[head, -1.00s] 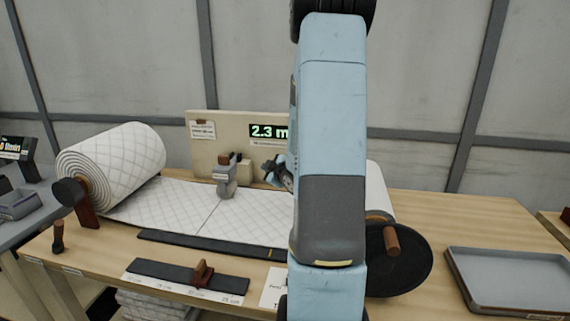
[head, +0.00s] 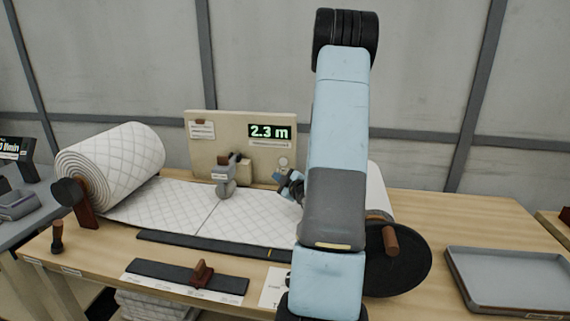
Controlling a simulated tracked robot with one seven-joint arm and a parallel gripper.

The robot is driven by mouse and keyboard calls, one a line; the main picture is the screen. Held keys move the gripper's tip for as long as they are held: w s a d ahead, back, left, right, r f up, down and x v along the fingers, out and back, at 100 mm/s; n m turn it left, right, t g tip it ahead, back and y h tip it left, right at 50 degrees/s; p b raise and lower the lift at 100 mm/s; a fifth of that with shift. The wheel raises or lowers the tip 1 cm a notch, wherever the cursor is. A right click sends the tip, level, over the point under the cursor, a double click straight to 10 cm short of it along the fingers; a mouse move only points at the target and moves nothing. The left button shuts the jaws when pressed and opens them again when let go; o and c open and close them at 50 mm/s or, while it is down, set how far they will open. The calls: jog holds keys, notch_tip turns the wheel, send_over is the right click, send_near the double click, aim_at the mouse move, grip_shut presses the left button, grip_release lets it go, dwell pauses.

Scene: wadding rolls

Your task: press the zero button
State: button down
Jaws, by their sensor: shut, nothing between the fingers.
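The beige panel (head: 240,125) stands upright at the back of the table. Its display (head: 269,132) reads 2.3 m in green. A small pale round button (head: 283,162) shows on the panel below the display; any marking on it is too small to read. My gripper (head: 279,178) is shut and empty, just below the button in the picture. Whether it touches the panel cannot be told. My arm hides the area right of the panel.
A quilted wadding roll (head: 125,165) lies at left, its sheet (head: 165,205) running across the table. A grey counter device (head: 224,178) stands on the sheet. A dark disc with a crank (head: 400,265) is at right, beside a grey tray (head: 510,275).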

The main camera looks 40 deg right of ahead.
jog(key=shift+w+d, duration=1.4)
jog(key=shift+d, duration=0.15)
jog(key=shift+w+d, duration=1.35)
jog(key=shift+d, duration=0.15)
jog(key=shift+w+d+r, duration=0.1)
jog(key=shift+w+d, duration=0.45)
jog(key=shift+d, duration=0.15)
dwell(0.9)
jog(key=shift+a, duration=0.1)
jog(key=shift+s+a, duration=0.6)
dwell(0.4)
jog(key=shift+s+a, duration=1.65)
jog(key=shift+a, duration=0.25)
